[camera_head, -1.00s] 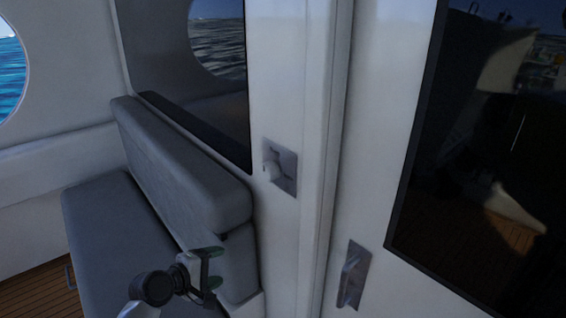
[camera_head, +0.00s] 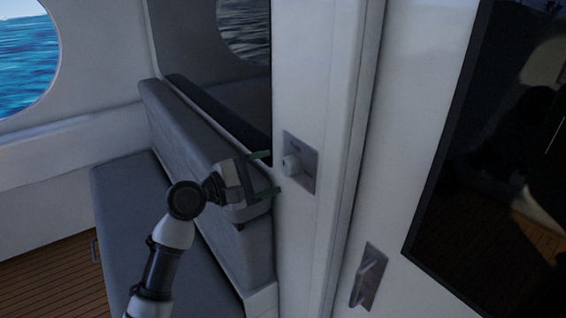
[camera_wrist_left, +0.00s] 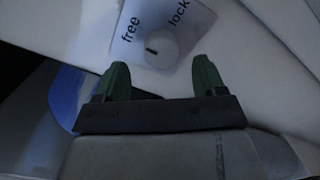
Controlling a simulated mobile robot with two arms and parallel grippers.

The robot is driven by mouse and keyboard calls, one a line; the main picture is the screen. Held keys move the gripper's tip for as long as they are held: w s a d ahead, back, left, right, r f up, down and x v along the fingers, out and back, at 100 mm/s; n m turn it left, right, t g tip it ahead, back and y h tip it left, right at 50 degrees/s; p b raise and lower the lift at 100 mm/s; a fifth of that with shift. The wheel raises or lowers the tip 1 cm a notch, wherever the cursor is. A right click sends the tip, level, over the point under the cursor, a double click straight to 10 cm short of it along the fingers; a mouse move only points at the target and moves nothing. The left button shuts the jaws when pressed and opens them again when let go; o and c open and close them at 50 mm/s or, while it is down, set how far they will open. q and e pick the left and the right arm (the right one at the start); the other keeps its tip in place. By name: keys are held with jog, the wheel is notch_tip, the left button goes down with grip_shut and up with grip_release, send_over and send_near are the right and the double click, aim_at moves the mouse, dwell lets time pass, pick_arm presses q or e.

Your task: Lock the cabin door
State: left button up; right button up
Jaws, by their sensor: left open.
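The lock knob (camera_head: 291,165) is a pale round knob on a square metal plate (camera_head: 306,172) set in the white door frame post. In the left wrist view the knob (camera_wrist_left: 160,45) sits on a plate marked "free" on the left and "lock" on the right. A dark slot mark on the knob lies nearer the "free" side. My left gripper (camera_head: 268,174) is open and empty, just left of the knob, with its green fingers pointing at it. In the left wrist view the fingertips (camera_wrist_left: 160,75) are apart, just below the knob. My right gripper is not in view.
The white cabin door (camera_head: 395,160) with a dark window (camera_head: 500,150) and a metal handle (camera_head: 368,277) is at the right. A grey bench seat (camera_head: 125,210) and its backrest (camera_head: 185,130) lie behind my left arm. Wooden floor (camera_head: 60,275) shows at lower left.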

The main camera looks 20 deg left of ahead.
aim_at(284, 168)
pick_arm(q)
jog(key=shift+p+x, duration=0.35)
jog(key=shift+x, duration=1.8)
jog(key=shift+c, duration=0.5)
jog(key=shift+f, duration=0.1)
jog(key=c, duration=0.8)
jog(key=shift+c, duration=0.2)
